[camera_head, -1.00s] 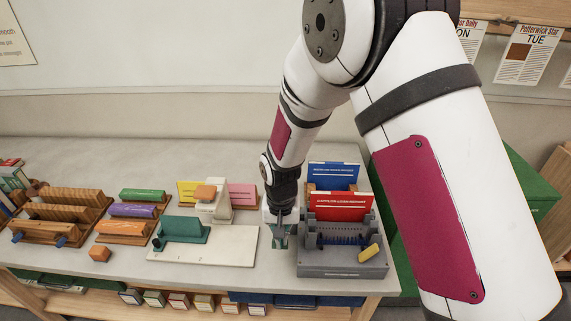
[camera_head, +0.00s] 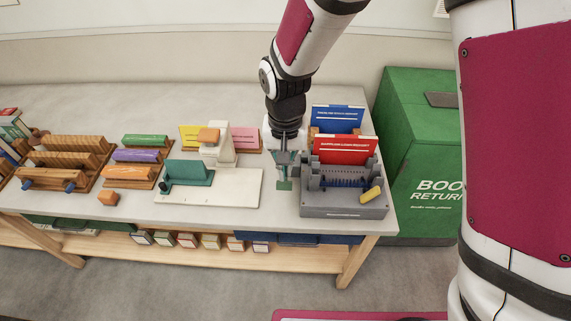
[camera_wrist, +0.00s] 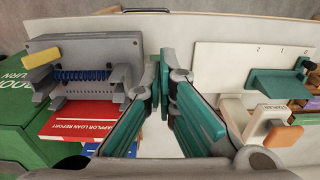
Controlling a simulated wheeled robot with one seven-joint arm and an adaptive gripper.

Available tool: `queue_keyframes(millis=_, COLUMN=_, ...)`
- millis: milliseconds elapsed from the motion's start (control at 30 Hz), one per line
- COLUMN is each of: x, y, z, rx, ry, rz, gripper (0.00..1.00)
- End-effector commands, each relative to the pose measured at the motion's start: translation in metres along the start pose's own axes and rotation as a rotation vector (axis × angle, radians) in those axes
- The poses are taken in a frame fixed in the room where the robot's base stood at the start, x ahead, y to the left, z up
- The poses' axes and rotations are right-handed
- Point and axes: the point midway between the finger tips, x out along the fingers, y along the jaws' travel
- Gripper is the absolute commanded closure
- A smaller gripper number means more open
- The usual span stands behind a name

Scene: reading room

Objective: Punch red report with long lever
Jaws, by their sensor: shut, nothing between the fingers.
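The red report (camera_head: 345,150) stands upright at the back of the grey punch machine (camera_head: 343,210) at the right end of the table; it also shows in the wrist view (camera_wrist: 88,120). A blue comb or row of teeth (camera_head: 343,183) lies across the machine. A yellow lever handle (camera_head: 371,194) sits at the machine's right front, and in the wrist view it shows at the left (camera_wrist: 42,58). My gripper (camera_head: 284,184) is shut and empty, pointing down just left of the machine, apart from the yellow handle. Its teal fingers show in the wrist view (camera_wrist: 162,90).
A blue report (camera_head: 337,118) stands behind the red one. Left of my gripper are a white board (camera_head: 230,188) with a teal stop (camera_head: 188,173) and a white stapler-like device (camera_head: 217,147) with an orange top. A green book return bin (camera_head: 415,150) stands right of the table.

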Motion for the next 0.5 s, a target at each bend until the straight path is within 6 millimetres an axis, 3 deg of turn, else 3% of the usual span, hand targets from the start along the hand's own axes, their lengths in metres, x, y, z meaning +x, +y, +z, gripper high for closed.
queue_keyframes(millis=200, x=-0.014, y=0.000, z=0.014, rx=-0.001, ry=0.000, rz=0.000, gripper=1.00)
queue_keyframes(millis=500, x=-0.016, y=0.000, z=0.016, rx=0.000, ry=-0.001, rz=0.000, gripper=1.00)
